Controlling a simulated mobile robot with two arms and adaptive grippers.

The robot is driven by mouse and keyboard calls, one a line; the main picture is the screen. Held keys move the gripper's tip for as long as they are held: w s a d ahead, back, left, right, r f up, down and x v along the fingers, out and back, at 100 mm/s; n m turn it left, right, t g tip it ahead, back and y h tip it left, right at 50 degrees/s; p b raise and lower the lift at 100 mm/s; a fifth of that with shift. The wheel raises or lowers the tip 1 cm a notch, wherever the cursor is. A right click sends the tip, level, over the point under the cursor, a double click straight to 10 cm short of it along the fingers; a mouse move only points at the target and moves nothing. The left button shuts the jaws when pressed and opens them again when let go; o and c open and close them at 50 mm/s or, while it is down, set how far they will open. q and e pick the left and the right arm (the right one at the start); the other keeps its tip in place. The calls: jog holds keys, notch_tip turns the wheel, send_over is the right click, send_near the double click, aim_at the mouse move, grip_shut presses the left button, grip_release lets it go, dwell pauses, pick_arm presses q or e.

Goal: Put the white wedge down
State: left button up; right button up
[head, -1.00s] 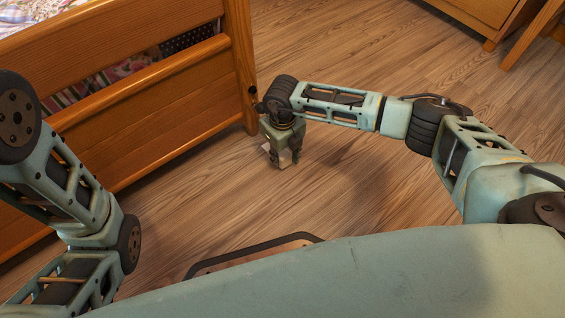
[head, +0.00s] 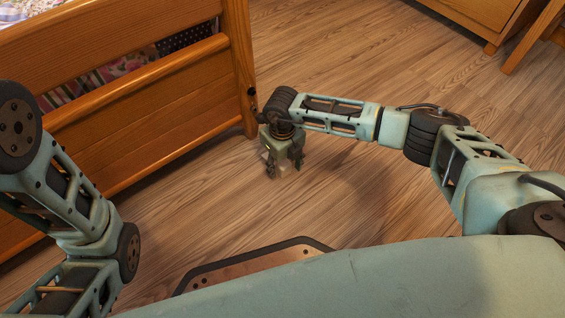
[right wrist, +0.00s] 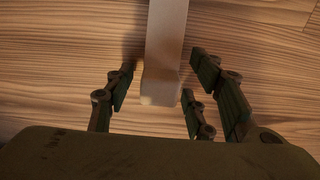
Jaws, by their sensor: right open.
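The white wedge (right wrist: 166,45) is a pale, long piece in the right wrist view. It reaches from the top edge down to between the fingers of my right gripper (right wrist: 160,88). The fingers stand apart on both sides of its near end, with a visible gap on each side. In the head view the right gripper (head: 284,172) points down close to the floor beside the bed's corner post, and the wedge is mostly hidden there behind the fingers. The wedge appears to rest on the floor, though contact is hard to confirm. My left gripper is out of view.
A wooden bed frame (head: 150,100) with patterned bedding stands at the left, its corner post (head: 241,70) just behind the right gripper. A wooden cabinet (head: 480,15) is at the top right. The plank floor (head: 370,205) to the right of the gripper is clear.

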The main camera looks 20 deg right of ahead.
aim_at(282, 162)
jog(key=shift+r, duration=0.1)
notch_tip(282, 162, up, 12)
jog(key=p, duration=0.9)
dwell(0.6)
